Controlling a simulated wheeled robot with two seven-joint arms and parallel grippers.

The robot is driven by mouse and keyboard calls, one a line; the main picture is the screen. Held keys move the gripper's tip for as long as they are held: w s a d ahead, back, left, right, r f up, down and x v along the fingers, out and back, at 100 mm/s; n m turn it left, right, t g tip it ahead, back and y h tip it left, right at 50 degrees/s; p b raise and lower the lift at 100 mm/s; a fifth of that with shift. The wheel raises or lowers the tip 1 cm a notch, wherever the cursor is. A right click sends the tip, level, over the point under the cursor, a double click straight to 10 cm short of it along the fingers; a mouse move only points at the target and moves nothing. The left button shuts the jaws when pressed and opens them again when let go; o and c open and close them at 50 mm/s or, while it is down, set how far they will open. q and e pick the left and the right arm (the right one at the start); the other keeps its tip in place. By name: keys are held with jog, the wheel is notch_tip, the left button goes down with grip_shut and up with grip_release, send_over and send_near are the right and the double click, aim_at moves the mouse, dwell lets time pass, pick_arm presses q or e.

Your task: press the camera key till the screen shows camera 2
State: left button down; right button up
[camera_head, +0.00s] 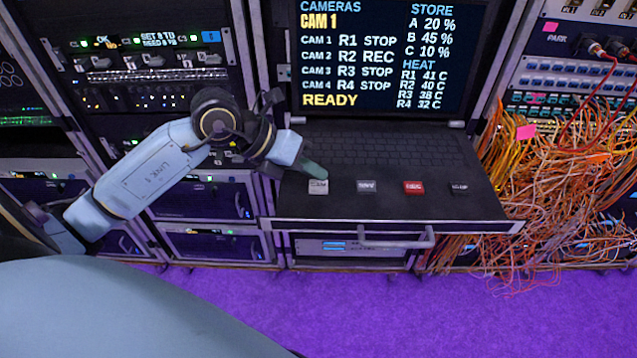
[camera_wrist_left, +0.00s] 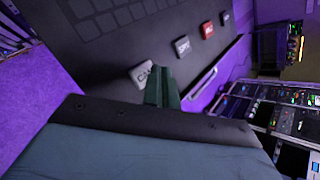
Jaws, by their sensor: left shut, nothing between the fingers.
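The screen (camera_head: 383,55) stands at the top of the head view and reads CAM 1 in yellow, with READY at the bottom. The camera key (camera_head: 318,187) is a pale grey key at the left of a row on the black drawer; its CAM label shows in the left wrist view (camera_wrist_left: 142,74). My left gripper (camera_head: 317,173) is shut and empty, its dark green fingertips just behind and above the camera key; they also show in the left wrist view (camera_wrist_left: 163,88). I cannot tell whether they touch the key. My right gripper is not in view.
A grey key (camera_head: 366,186), a red REC key (camera_head: 413,187) and a black key (camera_head: 459,187) stand to the right of the camera key. A keyboard (camera_head: 385,148) lies behind them. Tangled orange cables (camera_head: 535,190) hang at the right. The purple floor (camera_head: 400,315) in front is clear.

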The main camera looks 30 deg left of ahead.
aim_at(312, 186)
pick_arm(q)
jog(key=shift+f, duration=0.1)
dwell(0.4)
jog(key=shift+f+b, duration=0.35)
jog(key=shift+f+b, duration=0.4)
jog(key=shift+f, duration=0.05)
dwell(0.5)
dwell(0.4)
jog(key=shift+r+p, duration=0.7)
jog(key=shift+r, duration=0.2)
jog(key=shift+r+p, duration=1.9)
jog(key=shift+r, duration=0.65)
jog(key=shift+f, duration=0.1)
